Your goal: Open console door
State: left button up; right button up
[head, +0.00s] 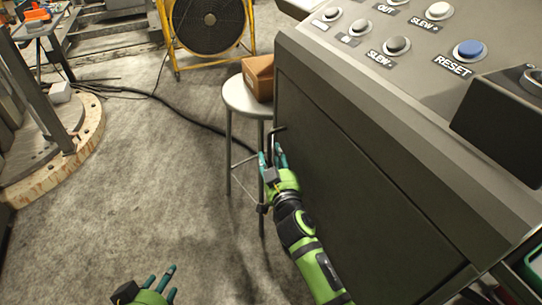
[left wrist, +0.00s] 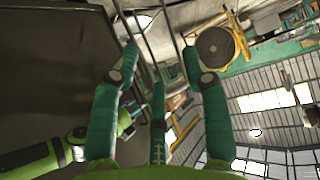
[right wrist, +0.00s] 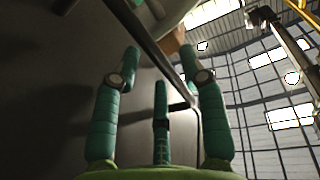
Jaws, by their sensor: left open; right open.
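The console door (head: 350,190) is a large dark grey panel on the console's side, and it looks shut. A thin dark bar handle (head: 279,130) stands out near its far edge. My right gripper (head: 274,152), green with teal fingers, is open at the handle. In the right wrist view the handle bar (right wrist: 182,87) runs between the spread fingers; contact is unclear. The door (right wrist: 55,90) fills the left of that view. My left gripper (head: 158,279) is open and empty, low over the floor at the bottom of the head view, away from the door.
A round stool (head: 240,98) with a cardboard box (head: 259,77) stands close beyond the handle. A yellow-framed fan (head: 208,25) is behind it. The sloped console top (head: 420,75) carries several buttons. A round wooden-edged base (head: 60,165) is at left. Floor between is clear except cables.

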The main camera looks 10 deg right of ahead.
pick_arm(q)
jog(key=shift+w+d+r+t, duration=0.25)
jog(key=shift+w+r+t, duration=0.15)
jog(key=shift+r, duration=0.15)
jog(key=shift+w+d+r+t, duration=0.2)
jog(key=shift+w+r+t, duration=0.2)
jog(key=shift+r, duration=0.1)
pick_arm(e)
jog(key=shift+w, duration=1)
grip_shut()
